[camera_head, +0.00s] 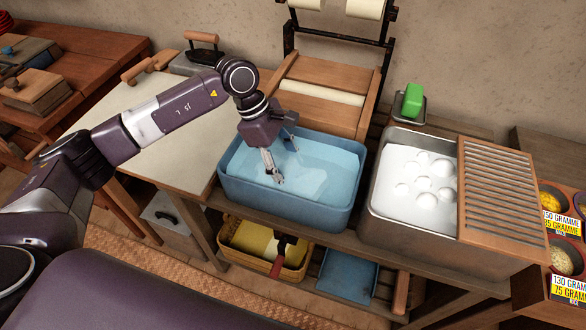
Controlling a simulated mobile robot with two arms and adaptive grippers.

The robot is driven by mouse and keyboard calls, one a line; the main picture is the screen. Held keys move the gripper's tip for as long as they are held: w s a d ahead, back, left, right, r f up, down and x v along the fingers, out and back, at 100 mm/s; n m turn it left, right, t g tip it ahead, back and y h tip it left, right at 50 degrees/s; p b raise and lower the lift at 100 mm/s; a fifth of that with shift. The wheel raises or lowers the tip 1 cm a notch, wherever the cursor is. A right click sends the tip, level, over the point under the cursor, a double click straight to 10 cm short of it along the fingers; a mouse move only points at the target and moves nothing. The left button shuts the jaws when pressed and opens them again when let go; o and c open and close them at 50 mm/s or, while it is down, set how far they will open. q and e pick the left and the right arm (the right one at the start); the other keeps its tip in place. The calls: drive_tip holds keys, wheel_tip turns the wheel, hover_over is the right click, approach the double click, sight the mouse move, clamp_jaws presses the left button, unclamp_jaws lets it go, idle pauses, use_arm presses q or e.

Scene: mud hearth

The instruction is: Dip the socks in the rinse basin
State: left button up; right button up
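The blue basin (235,190) holds clear bluish water and stands at the middle of the bench. My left gripper (285,164) points down into it from the left, with its fingers apart and their tips at or near the water. A pale, flat patch (308,184) shows in the water to the right of the fingers. I cannot tell whether it is a sock or a reflection. Nothing is clearly held between the fingers. I cannot make out any socks for certain. My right gripper is not in view.
A metal sink of white suds (408,192) with a wooden slatted board (498,185) stands right of the basin. Green soap (412,99) sits behind it. A wooden wringer (328,90) stands behind the basin. A yellow basket (237,254) and blue tray (347,276) sit below.

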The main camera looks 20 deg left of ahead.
use_arm(q)
drive_tip(key=shift+r, duration=0.1)
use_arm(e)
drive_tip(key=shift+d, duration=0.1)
use_arm(q)
wheel_tip(320, 180, up, 6)
drive_tip(key=p, duration=0.3)
wheel_tip(320, 180, up, 3)
drive_tip(key=shift+r+p, duration=0.1)
drive_tip(key=shift+p, duration=0.85)
wheel_tip(320, 180, up, 10)
drive_tip(key=p, duration=0.4)
drive_tip(key=shift+p, duration=0.4)
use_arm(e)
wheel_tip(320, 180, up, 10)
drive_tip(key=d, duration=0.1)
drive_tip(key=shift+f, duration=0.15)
